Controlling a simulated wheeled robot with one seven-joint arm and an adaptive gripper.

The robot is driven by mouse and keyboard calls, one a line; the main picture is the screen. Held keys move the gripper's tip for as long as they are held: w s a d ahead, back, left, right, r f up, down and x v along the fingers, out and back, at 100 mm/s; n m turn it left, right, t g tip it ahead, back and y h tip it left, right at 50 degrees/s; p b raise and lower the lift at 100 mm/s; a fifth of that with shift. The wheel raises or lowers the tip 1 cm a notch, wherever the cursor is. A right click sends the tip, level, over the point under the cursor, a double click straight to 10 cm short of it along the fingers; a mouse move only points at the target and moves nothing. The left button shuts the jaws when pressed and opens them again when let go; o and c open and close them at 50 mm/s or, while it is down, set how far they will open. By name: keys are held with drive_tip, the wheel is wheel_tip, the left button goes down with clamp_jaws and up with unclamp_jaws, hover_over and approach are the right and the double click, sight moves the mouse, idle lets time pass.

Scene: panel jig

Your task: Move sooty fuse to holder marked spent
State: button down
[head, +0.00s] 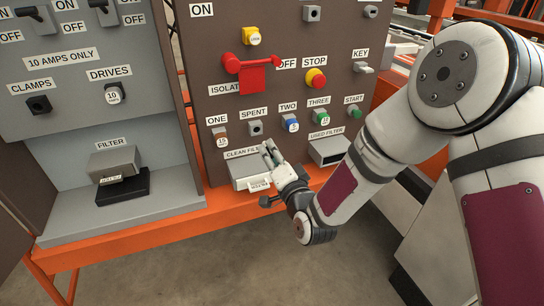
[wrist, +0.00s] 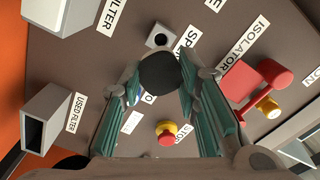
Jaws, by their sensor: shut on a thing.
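My gripper (wrist: 160,80) is shut on a dark, rounded sooty fuse (wrist: 160,73), held between its fingertips in the wrist view. In the head view my gripper (head: 270,152) is in front of the right panel, below the SPENT and TWO labels; the fuse cannot be made out there. The holder marked SPENT (head: 255,128) is a small grey block with an empty dark opening. It also shows in the wrist view (wrist: 158,36), just beyond the fuse and apart from it. The fuse partly hides the SPENT label.
Holders ONE (head: 220,138), TWO (head: 290,123) and THREE (head: 321,118) hold fuses beside SPENT. The red isolator handle (head: 252,75) and the stop button (head: 316,78) stick out above. The clean filter tray (head: 246,175) and used filter box (head: 328,151) jut out below.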

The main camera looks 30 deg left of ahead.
drive_tip(key=shift+b+x, duration=1.1)
drive_tip(key=shift+x, duration=1.75)
drive_tip(key=shift+b, duration=1.05)
drive_tip(key=shift+b+x, duration=0.9)
drive_tip(key=shift+x, duration=0.85)
drive_tip(key=c, duration=1.1)
unclamp_jaws()
drive_tip(key=shift+a, duration=0.1)
drive_tip(key=shift+s, duration=0.1)
drive_tip(key=v, duration=1.2)
